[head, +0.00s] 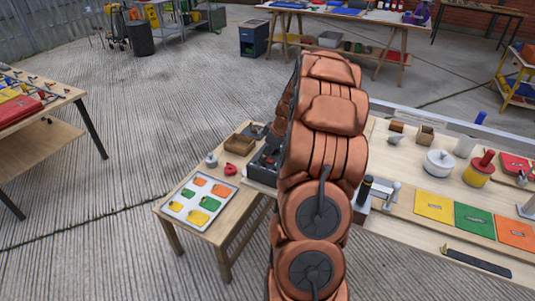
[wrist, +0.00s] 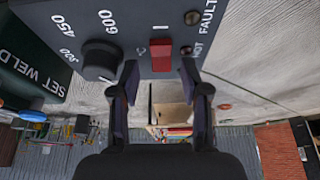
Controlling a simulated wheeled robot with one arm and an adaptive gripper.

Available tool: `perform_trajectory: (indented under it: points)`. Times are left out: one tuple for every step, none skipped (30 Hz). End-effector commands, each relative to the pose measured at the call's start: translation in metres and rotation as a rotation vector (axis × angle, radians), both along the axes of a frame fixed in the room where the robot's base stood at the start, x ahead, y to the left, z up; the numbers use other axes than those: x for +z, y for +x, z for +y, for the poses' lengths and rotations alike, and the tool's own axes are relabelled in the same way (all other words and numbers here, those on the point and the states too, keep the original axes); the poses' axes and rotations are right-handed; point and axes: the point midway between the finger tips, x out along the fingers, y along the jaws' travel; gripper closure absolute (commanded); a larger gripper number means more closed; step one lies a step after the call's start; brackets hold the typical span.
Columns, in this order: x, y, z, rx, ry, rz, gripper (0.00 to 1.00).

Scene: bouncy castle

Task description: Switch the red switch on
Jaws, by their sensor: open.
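The red switch (wrist: 161,55) is a small red block on the face of a grey control panel (wrist: 135,15) in the wrist view. The switch's position is unclear. In the head view my arm hides the gripper and switch; a dark box (head: 262,165) shows partly beside it.
A small wooden table holds a white tray (head: 183,221) of coloured pieces, a wooden box (head: 240,144) and a red item (head: 231,169). A long workbench (head: 390,225) to the right holds a white pot (head: 439,163) and coloured plates.

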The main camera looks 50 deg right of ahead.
Motion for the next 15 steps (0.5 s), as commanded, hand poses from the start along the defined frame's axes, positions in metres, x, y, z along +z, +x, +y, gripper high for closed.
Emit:
perform_trajectory:
  points:
    - [-0.0002, 0.0000, 0.0003, 0.000, 0.001, 0.000, 0.54]
    - [-0.0003, 0.0000, 0.0004, 0.000, 0.001, 0.000, 0.54]
    - [-0.0004, -0.0001, 0.0005, 0.001, 0.002, 0.001, 0.54]
    - [-0.0004, -0.0002, 0.0006, 0.001, 0.001, 0.001, 0.54]
    - [-0.0004, -0.0003, 0.0006, 0.001, 0.001, 0.001, 0.54]
    - [0.0000, -0.0003, 0.0005, 0.000, 0.001, 0.004, 0.54]
    - [0.0003, -0.0006, 0.0002, 0.000, 0.000, 0.006, 0.54]
    - [0.0008, -0.0007, 0.0001, -0.001, 0.000, 0.009, 0.54]
    - [0.0014, -0.0007, -0.0001, -0.001, -0.002, 0.015, 0.54]
    - [0.0020, -0.0007, -0.0003, -0.001, -0.003, 0.020, 0.54]
    - [0.0025, -0.0006, -0.0003, -0.001, -0.005, 0.027, 0.54]
    - [0.0029, -0.0002, -0.0003, -0.001, -0.008, 0.036, 0.54]
    - [0.0033, 0.0001, -0.0003, -0.001, -0.010, 0.044, 0.54]
    - [0.0035, 0.0003, -0.0002, -0.002, -0.012, 0.053, 0.54]
    - [0.0036, 0.0006, -0.0002, -0.002, -0.015, 0.065, 0.54]
